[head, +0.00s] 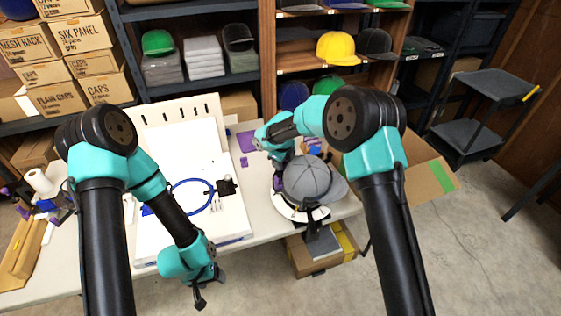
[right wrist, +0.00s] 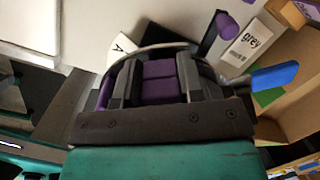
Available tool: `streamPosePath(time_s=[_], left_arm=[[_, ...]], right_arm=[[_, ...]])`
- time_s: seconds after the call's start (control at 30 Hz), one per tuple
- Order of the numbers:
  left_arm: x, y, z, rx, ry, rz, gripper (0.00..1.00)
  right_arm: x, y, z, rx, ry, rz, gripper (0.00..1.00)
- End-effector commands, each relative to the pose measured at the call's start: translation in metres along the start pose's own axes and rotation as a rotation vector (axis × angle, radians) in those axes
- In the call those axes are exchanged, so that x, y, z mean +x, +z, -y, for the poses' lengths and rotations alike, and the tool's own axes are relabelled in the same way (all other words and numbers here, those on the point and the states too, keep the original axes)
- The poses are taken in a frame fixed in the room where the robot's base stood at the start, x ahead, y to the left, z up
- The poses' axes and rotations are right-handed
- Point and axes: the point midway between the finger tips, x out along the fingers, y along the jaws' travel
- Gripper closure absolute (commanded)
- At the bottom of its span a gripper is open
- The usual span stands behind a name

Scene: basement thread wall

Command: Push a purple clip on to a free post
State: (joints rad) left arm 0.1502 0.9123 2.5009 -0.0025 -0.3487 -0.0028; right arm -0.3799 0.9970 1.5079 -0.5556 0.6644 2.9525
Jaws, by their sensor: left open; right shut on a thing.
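My right gripper (right wrist: 158,72) is shut on a purple clip (right wrist: 160,88), which shows between its dark fingers in the right wrist view. In the head view the right hand is largely hidden by its own arm and the grey cap. My left gripper (head: 200,300) hangs low in front of the table edge, away from the board; its fingers are small there, and nothing shows in them. A white board (head: 180,120) with dark slots stands on the table. A loose purple piece (head: 243,162) lies to its right. I cannot make out a free post clearly.
A grey cap (head: 313,180) sits on a round white stand at the table's right end. An open cardboard box (head: 428,175) is at the right. Shelves with caps stand behind.

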Motion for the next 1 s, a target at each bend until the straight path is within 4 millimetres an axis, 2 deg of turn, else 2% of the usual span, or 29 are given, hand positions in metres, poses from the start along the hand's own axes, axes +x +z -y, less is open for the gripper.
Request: streamPosePath(time_s=[0.77,0.8,1.0], left_arm=[[0.0,0.0,0.0,0.0,0.0,0.0,0.35],[0.0,0.0,0.0,0.0,0.0,0.0,0.35],[0.0,0.0,0.0,0.0,0.0,0.0,0.35]], right_arm=[[0.011,0.0,0.0,0.0,0.0,0.0,0.9],[0.011,0.0,0.0,0.0,0.0,0.0,0.64],[0.011,0.0,0.0,0.0,0.0,0.0,0.45]])
